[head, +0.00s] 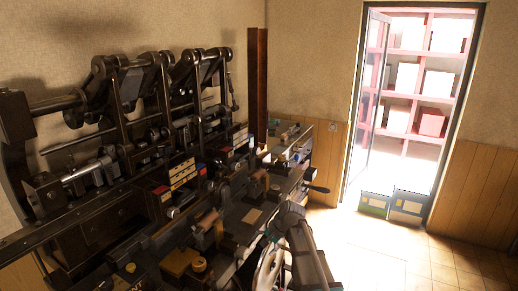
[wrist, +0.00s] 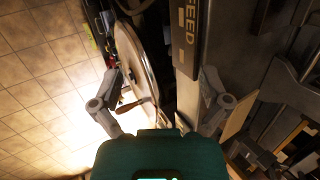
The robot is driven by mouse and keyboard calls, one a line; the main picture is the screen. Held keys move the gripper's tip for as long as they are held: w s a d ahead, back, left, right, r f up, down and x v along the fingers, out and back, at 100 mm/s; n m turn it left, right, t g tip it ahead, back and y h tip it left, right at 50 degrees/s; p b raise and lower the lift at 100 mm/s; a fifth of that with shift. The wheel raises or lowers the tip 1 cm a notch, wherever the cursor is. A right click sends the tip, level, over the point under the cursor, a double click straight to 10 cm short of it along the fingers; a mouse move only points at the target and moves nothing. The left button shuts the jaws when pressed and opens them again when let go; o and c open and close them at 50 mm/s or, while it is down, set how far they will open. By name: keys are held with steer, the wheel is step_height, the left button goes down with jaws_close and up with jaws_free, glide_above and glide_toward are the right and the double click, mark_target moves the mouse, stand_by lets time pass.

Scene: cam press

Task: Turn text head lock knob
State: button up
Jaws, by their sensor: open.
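The press (head: 130,200) is a long dark metal machine filling the left of the head view. I cannot tell for certain which part is the text head lock knob. Contact cannot be made out.
Wooden handles (head: 209,219) and a black-knobbed lever (head: 318,189) stick out from the press. Tiled floor (head: 380,262) lies open on the right. Boxes (head: 408,206) stand by a bright doorway with shelves (head: 403,127). Brown machine parts (wrist: 290,150) fill the wrist view's lower right.

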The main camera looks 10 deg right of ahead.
mark_target(259, 152)
steer(key=w+d+r+m+t+y, duration=0.1)
steer(key=w+r+m, duration=0.1)
steer(key=w, duration=0.4)
steer(key=w+d+r+m+t+y, duration=0.1)
steer(key=w+r+m+y, duration=0.1)
steer(key=w, duration=0.5)
steer(key=w+d+r+m+t+y+p, duration=0.1)
steer(key=w+d+r+m+y, duration=0.1)
steer(key=w+r+m, duration=0.2)
steer(key=shift+w+m, duration=0.3)
steer(key=shift+w, duration=0.95)
steer(key=w+d+r+m+t+y, duration=0.1)
steer(key=w+r, duration=0.1)
steer(key=w, duration=0.1)
steer(key=w+d+r+m+t, duration=0.1)
steer(key=w+d+m, duration=0.1)
steer(key=w, duration=0.1)
steer(key=w+d+r+m+t+y, duration=0.1)
steer(key=w+d+r+m, duration=0.1)
steer(key=w, duration=0.1)
steer(key=shift+w+d+r+y, duration=0.1)
steer(key=shift+w+r+y, duration=0.1)
steer(key=shift+r+y, duration=0.1)
steer(key=w+d+r+m+t+y, duration=0.1)
steer(key=w+d+r+m+t, duration=0.1)
steer(key=w+d+r+m, duration=0.2)
steer(key=shift+w+d+r+p, duration=0.2)
steer(key=shift+w+d+p, duration=0.2)
steer(key=shift+w+d, duration=0.4)
